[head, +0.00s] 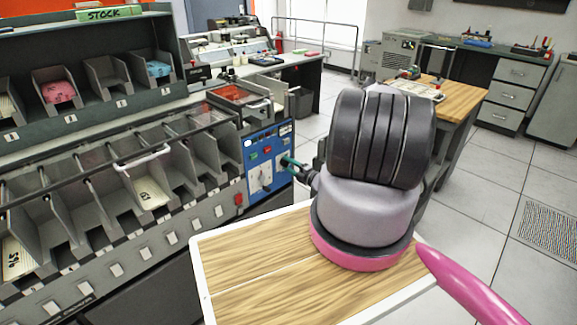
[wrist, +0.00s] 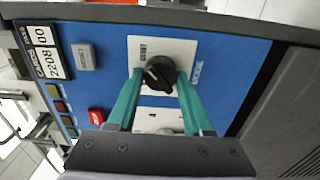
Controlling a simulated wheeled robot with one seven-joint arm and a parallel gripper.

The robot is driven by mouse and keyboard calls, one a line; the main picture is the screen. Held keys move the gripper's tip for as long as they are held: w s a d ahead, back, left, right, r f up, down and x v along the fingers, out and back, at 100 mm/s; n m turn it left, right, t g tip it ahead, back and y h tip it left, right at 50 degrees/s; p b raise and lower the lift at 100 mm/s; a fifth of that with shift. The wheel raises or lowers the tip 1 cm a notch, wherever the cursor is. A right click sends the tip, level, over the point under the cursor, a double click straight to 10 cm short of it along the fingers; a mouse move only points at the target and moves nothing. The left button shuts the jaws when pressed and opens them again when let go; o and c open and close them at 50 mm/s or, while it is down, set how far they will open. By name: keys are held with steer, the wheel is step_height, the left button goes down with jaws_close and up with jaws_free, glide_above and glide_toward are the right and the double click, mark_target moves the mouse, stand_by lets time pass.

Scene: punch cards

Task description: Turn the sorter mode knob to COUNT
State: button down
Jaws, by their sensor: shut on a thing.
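The sorter mode knob (wrist: 159,73) is black and round, on a white plate (wrist: 178,47) set in the blue panel (wrist: 232,60) in the wrist view. My gripper (wrist: 160,77) has its two teal fingers on either side of the knob, shut on it. The small lettering around the knob is too blurred to read surely, so I cannot tell which mode it points at. In the head view my gripper (head: 287,161) reaches the sorter's blue panel (head: 254,142) from the right. I cannot make out the grasp there.
Beside the knob are a counter (wrist: 45,52), a grey button (wrist: 84,56) and a red button (wrist: 96,116). The sorter's card pockets (head: 150,190) run to the left, some holding cards. A wood-topped surface (head: 265,275) lies below my arm. Open tiled floor is at right.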

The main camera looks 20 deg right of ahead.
steer(key=shift+s+f, duration=0.1)
steer(key=shift+c, duration=1.5)
jaws_free()
steer(key=v, duration=1)
steer(key=shift+s, duration=0.35)
steer(key=shift+d, duration=0.2)
